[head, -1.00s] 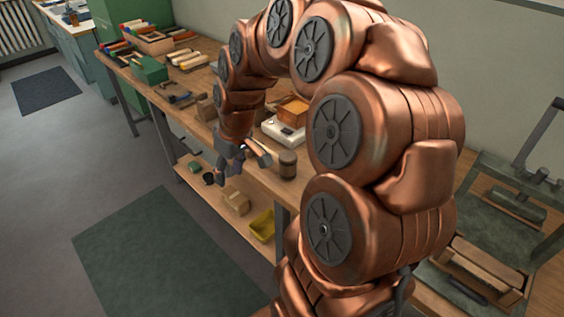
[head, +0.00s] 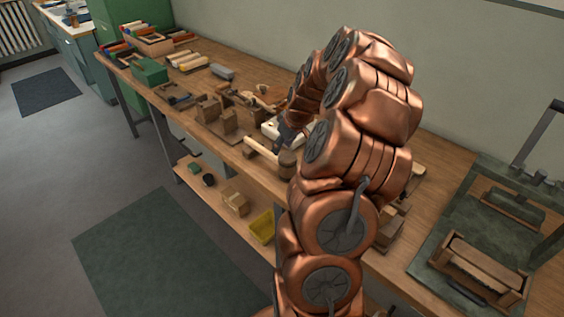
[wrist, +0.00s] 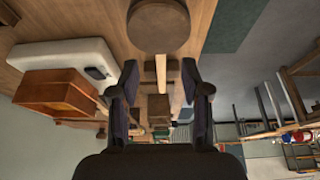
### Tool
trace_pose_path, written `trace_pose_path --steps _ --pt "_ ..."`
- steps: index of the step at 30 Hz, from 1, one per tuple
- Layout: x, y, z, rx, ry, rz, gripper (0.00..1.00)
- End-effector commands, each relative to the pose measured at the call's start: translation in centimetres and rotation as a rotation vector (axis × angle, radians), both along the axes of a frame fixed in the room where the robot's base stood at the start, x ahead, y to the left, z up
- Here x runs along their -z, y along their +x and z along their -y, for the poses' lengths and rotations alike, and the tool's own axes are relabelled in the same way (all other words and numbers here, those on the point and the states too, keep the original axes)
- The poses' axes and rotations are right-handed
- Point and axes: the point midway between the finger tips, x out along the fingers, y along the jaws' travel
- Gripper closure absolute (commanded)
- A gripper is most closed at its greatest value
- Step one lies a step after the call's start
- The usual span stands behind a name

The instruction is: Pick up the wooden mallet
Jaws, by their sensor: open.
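The wooden mallet (head: 287,163) lies near the bench's front edge in the head view, its round dark head to the right and its pale handle pointing left and back. In the wrist view the mallet head (wrist: 158,26) is at the top, and the handle runs down from it between my fingers. My gripper (wrist: 160,80) is open, its two dark fingers on either side of the handle's line, with no visible contact. In the head view my gripper (head: 288,132) is mostly hidden by my arm, just behind the mallet.
A white device (wrist: 75,57) and an orange-brown box (wrist: 60,91) sit beside my gripper in the wrist view. Wooden blocks (head: 228,120) stand left of the mallet on the bench (head: 205,75). A press-like frame (head: 500,205) is at the right.

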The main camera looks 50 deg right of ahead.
Motion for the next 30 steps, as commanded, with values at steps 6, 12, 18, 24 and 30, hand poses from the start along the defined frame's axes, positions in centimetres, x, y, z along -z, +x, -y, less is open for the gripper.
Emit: trace_pose_path --steps 6,12,18,24,30 --pt "2.2 0.9 0.0 0.001 0.0 -0.001 0.53" --pt "2.8 1.2 0.0 0.001 0.0 0.0 0.53" --pt "4.5 1.9 0.0 0.001 0.001 -0.002 0.53" --pt "6.6 2.8 0.0 -0.001 0.002 -0.002 0.53" --pt "8.0 3.3 0.1 0.001 -0.001 -0.001 0.53"
